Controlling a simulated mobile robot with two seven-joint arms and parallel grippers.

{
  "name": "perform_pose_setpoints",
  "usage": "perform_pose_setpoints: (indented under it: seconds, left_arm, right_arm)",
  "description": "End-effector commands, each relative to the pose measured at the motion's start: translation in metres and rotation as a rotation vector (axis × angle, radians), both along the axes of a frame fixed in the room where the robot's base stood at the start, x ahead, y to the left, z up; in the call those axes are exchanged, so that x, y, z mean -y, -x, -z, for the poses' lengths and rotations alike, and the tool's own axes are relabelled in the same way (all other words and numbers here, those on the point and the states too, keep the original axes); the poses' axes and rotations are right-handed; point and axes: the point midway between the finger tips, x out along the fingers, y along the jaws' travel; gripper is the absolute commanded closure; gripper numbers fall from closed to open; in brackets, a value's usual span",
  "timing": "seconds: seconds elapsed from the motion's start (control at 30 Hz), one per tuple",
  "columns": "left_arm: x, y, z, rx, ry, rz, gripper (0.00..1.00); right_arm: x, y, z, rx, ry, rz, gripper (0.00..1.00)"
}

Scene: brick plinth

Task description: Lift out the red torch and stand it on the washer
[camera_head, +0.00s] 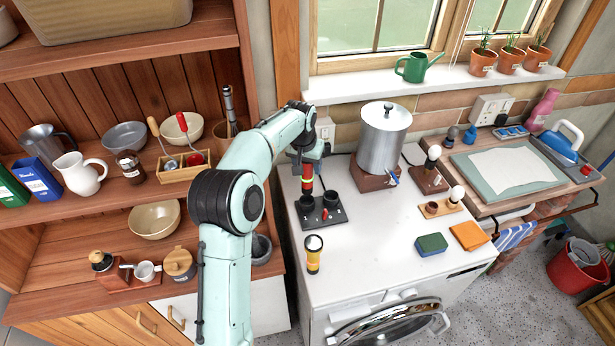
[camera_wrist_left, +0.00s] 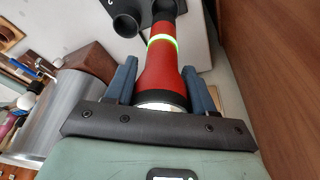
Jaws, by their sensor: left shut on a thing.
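The red torch (camera_head: 307,186) is upright at the left back of the white washer (camera_head: 375,240), below my left gripper (camera_head: 307,170). In the left wrist view my left gripper (camera_wrist_left: 160,92) is shut on the torch (camera_wrist_left: 162,68), near its wide pale lens end; a glowing green band crosses its body. The torch's narrow end points down at a black holder (camera_head: 323,217) with round cups, which partly shows in the wrist view (camera_wrist_left: 126,22). I cannot tell whether its tip is inside a cup. My right gripper is not in view.
A yellow torch (camera_head: 313,254) stands in front of the holder. A steel urn (camera_head: 383,138) is behind to the right. The washer top's middle is clear.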

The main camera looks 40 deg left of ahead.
Motion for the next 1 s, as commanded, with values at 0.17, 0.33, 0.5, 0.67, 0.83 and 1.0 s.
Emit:
perform_pose_setpoints:
  seconds: [0.17,0.33,0.5,0.67,0.83,1.0]
  left_arm:
    - [0.000,-0.002,-0.058,0.010,-0.002,-0.001,1.00]
    - [0.000,-0.002,-0.100,0.007,-0.002,0.000,1.00]
    - [0.000,-0.001,-0.120,0.004,-0.001,-0.001,1.00]
    - [0.000,-0.001,-0.131,0.004,-0.001,0.000,1.00]
    - [0.000,-0.001,-0.141,0.003,-0.001,0.000,1.00]
    - [0.000,-0.001,-0.150,0.004,-0.001,0.000,1.00]
  right_arm:
    - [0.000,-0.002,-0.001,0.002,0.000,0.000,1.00]
    - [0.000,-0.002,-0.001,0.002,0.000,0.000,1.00]
    - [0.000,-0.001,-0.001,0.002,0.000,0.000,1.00]
    - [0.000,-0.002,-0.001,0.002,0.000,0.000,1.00]
    - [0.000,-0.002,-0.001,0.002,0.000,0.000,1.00]
    - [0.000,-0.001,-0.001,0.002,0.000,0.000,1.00]
